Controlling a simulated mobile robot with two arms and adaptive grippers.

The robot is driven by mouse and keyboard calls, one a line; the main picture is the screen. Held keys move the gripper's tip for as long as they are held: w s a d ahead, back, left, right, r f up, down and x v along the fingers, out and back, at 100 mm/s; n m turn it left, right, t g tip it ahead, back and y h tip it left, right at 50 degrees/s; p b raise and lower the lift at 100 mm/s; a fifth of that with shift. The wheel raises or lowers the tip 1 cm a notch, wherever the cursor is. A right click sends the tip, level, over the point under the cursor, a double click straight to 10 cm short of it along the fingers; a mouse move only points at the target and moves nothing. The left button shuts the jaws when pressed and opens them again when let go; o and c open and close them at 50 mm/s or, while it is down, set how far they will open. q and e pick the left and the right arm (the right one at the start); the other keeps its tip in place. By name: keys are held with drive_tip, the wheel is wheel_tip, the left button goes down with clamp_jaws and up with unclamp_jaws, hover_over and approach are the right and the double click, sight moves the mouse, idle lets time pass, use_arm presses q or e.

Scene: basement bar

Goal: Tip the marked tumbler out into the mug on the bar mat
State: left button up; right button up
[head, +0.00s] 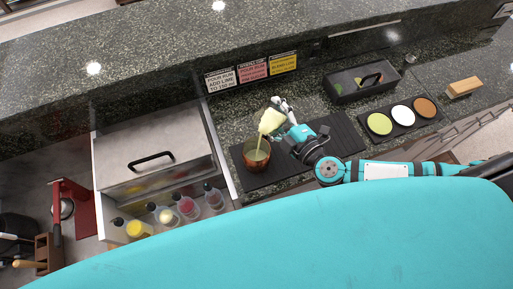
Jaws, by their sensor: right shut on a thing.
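A copper-coloured mug (256,165) stands on the left part of the black bar mat (342,128). Pale yellow-green liquid shows inside it. My right gripper (279,118) is shut on the tumbler (271,119), which is tilted to the left above the mug. A thin pale stream runs from the tumbler's rim down into the mug. The tumbler holds pale yellow-green contents. Any mark on it is too small to make out. My left gripper is not in view.
A steel-lidded bin (154,152) and several bottles (185,207) stand left of the mat. Recipe cards (252,71) stand behind. A wooden block (463,87) lies far right.

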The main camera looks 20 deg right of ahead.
drive_tip(key=shift+f+n+t+b, duration=0.1)
drive_tip(key=shift+n+t+b, duration=0.25)
drive_tip(key=shift+b, duration=0.8)
drive_tip(key=shift+s+a+p, duration=0.1)
drive_tip(key=shift+a+p, duration=0.1)
drive_tip(key=shift+p, duration=0.25)
drive_tip(key=shift+s+r+n, duration=0.1)
drive_tip(key=shift+r+n, duration=0.1)
drive_tip(key=shift+n, duration=0.05)
drive_tip(key=shift+a+r+p, duration=0.1)
drive_tip(key=shift+a+p, duration=0.1)
drive_tip(key=shift+p, duration=0.35)
drive_tip(key=shift+s+a+r+n+t+p, duration=0.15)
drive_tip(key=shift+s+a+n+t+p, duration=0.1)
drive_tip(key=shift+n+p, duration=0.4)
drive_tip(key=shift+r+p, duration=0.1)
drive_tip(key=shift+p, duration=0.25)
